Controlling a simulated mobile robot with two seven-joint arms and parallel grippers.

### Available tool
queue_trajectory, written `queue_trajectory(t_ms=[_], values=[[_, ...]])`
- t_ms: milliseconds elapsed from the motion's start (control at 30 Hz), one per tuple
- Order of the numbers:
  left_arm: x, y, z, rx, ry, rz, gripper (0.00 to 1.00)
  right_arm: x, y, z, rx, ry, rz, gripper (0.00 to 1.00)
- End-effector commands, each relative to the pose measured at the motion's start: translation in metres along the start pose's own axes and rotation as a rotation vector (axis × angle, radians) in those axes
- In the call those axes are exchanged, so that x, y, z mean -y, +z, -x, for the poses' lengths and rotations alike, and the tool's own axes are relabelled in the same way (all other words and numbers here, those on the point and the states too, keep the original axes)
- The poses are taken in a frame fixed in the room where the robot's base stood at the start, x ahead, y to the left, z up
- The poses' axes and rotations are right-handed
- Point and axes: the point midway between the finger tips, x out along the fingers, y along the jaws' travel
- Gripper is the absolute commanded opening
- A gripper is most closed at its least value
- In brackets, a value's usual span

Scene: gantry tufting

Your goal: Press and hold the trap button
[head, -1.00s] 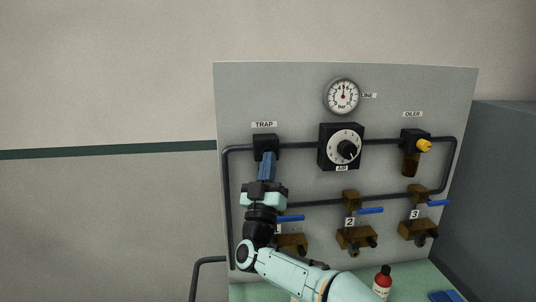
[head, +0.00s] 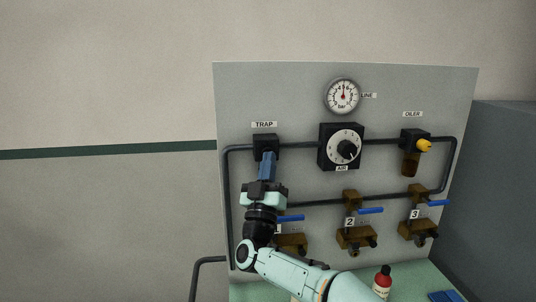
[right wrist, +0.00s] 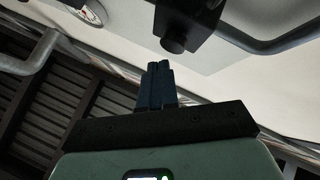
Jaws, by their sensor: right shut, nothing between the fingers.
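The trap unit (head: 265,142) is a black box under the TRAP label (head: 264,125) at the panel's upper left. In the right wrist view the black trap box (right wrist: 188,14) shows at the top, with a round dark button (right wrist: 173,42) on its lower end. My right gripper (head: 267,155) is shut and empty, its blue fingers pointing up just below the trap box. In the right wrist view its fingertips (right wrist: 160,66) are close below the button, slightly left of it, with a small gap showing. My left gripper is not in view.
The grey panel (head: 290,85) carries a gauge (head: 342,96), an AIR dial (head: 345,147), an oiler (head: 411,150) and brass valves with blue levers. Dark pipe loops around them. A red-capped bottle (head: 382,281) stands on the green bench. The wall left of the panel is clear.

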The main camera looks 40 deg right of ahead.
Motion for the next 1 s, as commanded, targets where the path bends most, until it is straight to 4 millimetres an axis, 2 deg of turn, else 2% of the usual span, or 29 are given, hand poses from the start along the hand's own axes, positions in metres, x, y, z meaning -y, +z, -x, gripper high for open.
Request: queue_trajectory(t_ms=[1000], values=[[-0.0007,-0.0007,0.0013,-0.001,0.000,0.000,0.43,0.0045,0.0044,-0.0061,0.000,0.000,0.000,0.00]])
